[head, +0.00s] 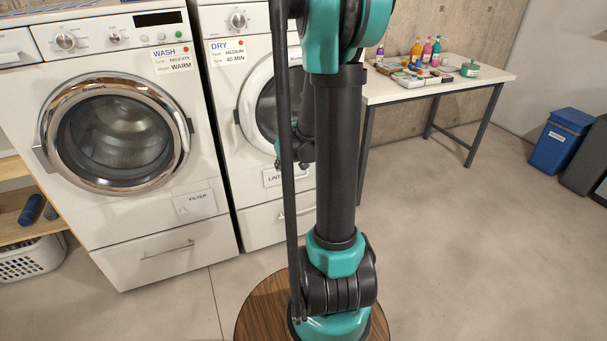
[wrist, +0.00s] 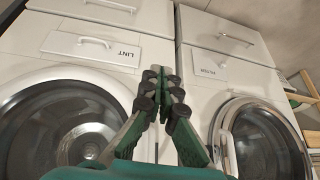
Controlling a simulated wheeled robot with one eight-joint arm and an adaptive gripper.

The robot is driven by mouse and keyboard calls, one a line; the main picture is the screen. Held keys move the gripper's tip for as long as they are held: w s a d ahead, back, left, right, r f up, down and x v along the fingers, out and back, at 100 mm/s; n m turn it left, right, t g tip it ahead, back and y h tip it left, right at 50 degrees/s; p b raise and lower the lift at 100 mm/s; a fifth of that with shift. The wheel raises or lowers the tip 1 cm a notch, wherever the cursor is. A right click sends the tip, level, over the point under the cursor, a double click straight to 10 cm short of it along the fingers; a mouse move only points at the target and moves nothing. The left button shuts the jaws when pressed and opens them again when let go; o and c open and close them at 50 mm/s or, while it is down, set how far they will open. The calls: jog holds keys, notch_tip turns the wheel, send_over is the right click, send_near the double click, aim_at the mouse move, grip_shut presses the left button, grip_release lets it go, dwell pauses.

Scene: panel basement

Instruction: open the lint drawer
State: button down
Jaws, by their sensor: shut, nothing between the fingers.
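The lint drawer (wrist: 88,48) is a white panel marked LINT on the dryer front, with a small white handle (wrist: 93,41). It looks shut, and the wrist view shows it upside down at upper left. In the head view the lint drawer (head: 283,178) is low on the dryer, under the round door, partly hidden by my arm. My gripper (wrist: 161,76) is shut and empty in the wrist view. Its fingertips appear to the right of the LINT panel, apart from the handle. In the head view my arm mostly hides the gripper.
The washer (head: 130,215) stands left of the dryer (head: 220,110), with a FILTER panel (head: 194,204) low on it. A table (head: 440,88) with bottles stands right. Blue bin (head: 560,140) is far right. The floor (head: 470,250) at right is clear.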

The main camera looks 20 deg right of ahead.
jog(key=w+d+f+t, duration=0.1)
jog(key=w+d+f, duration=0.35)
jog(key=w, duration=0.25)
jog(key=w+d+f+t, duration=0.1)
jog(key=w+d+f, duration=0.35)
jog(key=w, duration=0.25)
jog(key=n+t, duration=0.1)
send_near(299, 175)
jog(key=x, duration=0.4)
jog(key=shift+w+f, duration=0.2)
jog(key=shift+w, duration=0.05)
jog(key=shift+s+d, duration=0.1)
jog(key=shift+s, duration=0.05)
